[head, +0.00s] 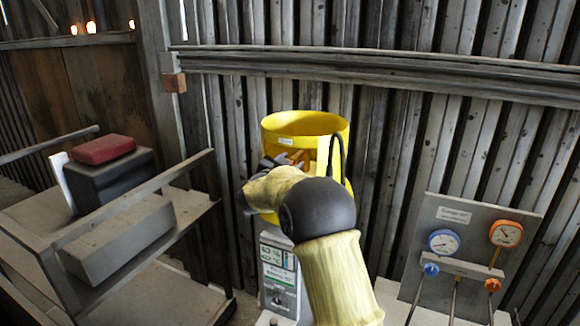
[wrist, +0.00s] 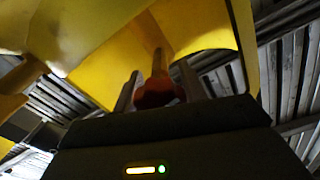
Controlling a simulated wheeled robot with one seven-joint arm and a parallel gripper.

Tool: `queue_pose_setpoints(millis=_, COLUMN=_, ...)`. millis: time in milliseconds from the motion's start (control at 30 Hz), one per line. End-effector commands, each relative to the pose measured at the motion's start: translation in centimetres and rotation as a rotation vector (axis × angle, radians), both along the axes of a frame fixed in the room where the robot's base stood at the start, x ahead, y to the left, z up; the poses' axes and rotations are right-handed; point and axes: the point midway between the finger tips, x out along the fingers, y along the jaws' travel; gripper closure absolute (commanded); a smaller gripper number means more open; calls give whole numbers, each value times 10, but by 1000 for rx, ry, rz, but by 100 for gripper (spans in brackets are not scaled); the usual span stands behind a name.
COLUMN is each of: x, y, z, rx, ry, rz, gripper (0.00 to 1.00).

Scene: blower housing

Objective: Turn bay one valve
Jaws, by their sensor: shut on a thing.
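My gripper (head: 283,162) is at the open front of the yellow housing (head: 290,124), mostly hidden behind my own wrist in the head view. In the wrist view the two dark fingers of my gripper (wrist: 158,88) stand on either side of a red-orange knob or handle (wrist: 155,93) and are shut on it. A tan stem (wrist: 157,60) runs up from it against the yellow wall. I cannot read a bay label on it, so I cannot tell for sure that it is the bay one valve.
A gauge panel (head: 477,212) stands at the right, with a blue knob (head: 431,269) and an orange knob (head: 492,285) below its dials. A labelled grey box (head: 279,275) is under the housing. A railed bench (head: 150,292) with a red-topped box (head: 104,149) stands at the left.

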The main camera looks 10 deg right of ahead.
Motion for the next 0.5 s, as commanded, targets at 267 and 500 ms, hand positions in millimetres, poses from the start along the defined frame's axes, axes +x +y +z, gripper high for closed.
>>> queue_pose_setpoints(millis=267, x=0, y=0, z=-5, rx=142, ry=-105, rz=1, gripper=81)
queue_pose_setpoints(millis=500, x=0, y=0, z=-6, rx=317, ry=-233, rz=0, gripper=81)
